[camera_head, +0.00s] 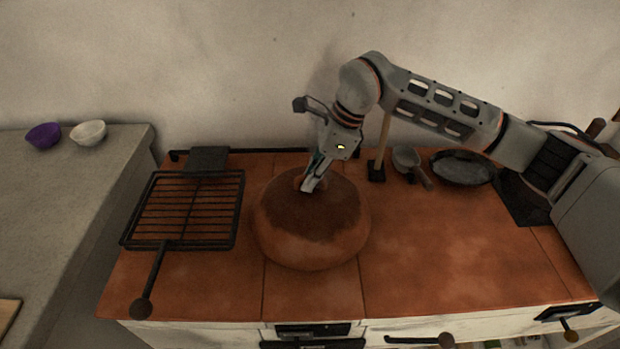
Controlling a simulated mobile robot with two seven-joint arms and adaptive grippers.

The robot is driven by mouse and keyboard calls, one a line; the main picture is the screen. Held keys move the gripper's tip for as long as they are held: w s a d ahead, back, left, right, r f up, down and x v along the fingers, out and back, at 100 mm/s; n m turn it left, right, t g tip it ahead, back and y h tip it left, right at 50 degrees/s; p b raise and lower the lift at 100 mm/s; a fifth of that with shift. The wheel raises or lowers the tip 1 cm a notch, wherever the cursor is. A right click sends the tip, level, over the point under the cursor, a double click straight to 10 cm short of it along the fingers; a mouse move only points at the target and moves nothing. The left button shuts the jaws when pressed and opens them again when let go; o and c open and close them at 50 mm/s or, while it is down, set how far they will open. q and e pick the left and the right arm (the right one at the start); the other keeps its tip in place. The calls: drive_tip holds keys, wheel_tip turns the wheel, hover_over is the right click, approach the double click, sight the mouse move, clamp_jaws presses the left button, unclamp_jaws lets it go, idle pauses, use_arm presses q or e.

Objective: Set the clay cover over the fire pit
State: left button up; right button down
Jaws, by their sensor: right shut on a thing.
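The clay cover (330,241) is a round, reddish-brown dome with a darker top, at the middle of the tiled hearth top (430,259). It looks level. My right gripper (309,186) reaches down from above and is shut on the handle at the top of the cover; its fingers hide most of the handle. I cannot tell whether the cover's lower edge touches the tiles or hangs just above them. No fire pit opening shows; whatever lies under the cover is hidden. My left gripper is not in view.
A black grill rack (190,243) with a long handle lies left of the cover. A pan (462,168) and a small pot (405,157) stand at the back right. Purple (43,136) and white (89,133) bowls sit on the left counter. The front right tiles are clear.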

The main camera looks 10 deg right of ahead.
drive_tip(key=shift+f, duration=0.15)
drive_tip(key=c, duration=2.1)
unclamp_jaws()
drive_tip(key=shift+f, duration=0.1)
drive_tip(key=shift+c, duration=0.2)
drive_tip(key=shift+r, duration=0.2)
drive_tip(key=p+v, duration=0.1)
drive_tip(key=v, duration=1.1)
drive_tip(key=shift+s, duration=0.1)
